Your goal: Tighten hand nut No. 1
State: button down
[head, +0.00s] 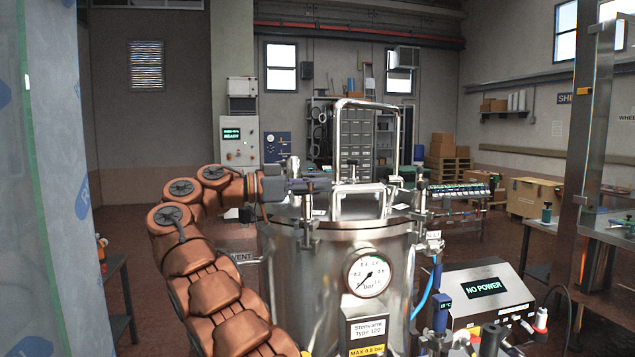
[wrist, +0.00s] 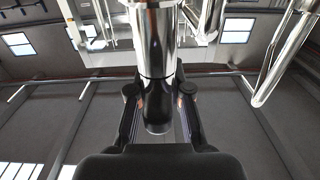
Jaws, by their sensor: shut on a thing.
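The steel pressure vessel (head: 330,270) stands in the middle of the head view, with clamps and upright screws around its lid (head: 345,208). My gripper (head: 308,186) reaches in from the left, roughly level, at the left front of the lid rim. It is shut on a hand nut on the clamp there, and its fingers hide most of that nut. In the wrist view my gripper (wrist: 160,100) has a finger on each side of a dark round-ended nut or handle (wrist: 157,118) below a shiny metal shaft (wrist: 152,40). I cannot read a number on it.
A tall tubular handle (head: 366,102) rises from the lid, close to the right of my gripper. A pressure gauge (head: 369,274) sits on the vessel's front. A box reading NO POWER (head: 486,290) stands at the right. A translucent film sheet (head: 45,180) hangs at the left.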

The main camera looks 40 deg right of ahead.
jog(key=shift+g, duration=0.3)
dwell(0.4)
jog(key=c, duration=1.1)
grip_release()
jog(key=shift+o, duration=0.2)
jog(key=shift+s+t, duration=0.1)
jog(key=shift+t, duration=0.4)
jog(key=shift+w+d+f+n+t+h+b, duration=0.15)
jog(key=shift+n+t+h+b, duration=0.15)
jog(key=shift+n+t+b, duration=0.5)
jog(key=shift+w+n+t+h+b, duration=0.1)
jog(key=shift+n+t+h+b, duration=0.25)
jog(key=shift+t+b, duration=0.8)
jog(key=shift+n+b, duration=0.25)
jog(key=shift+b, duration=0.25)
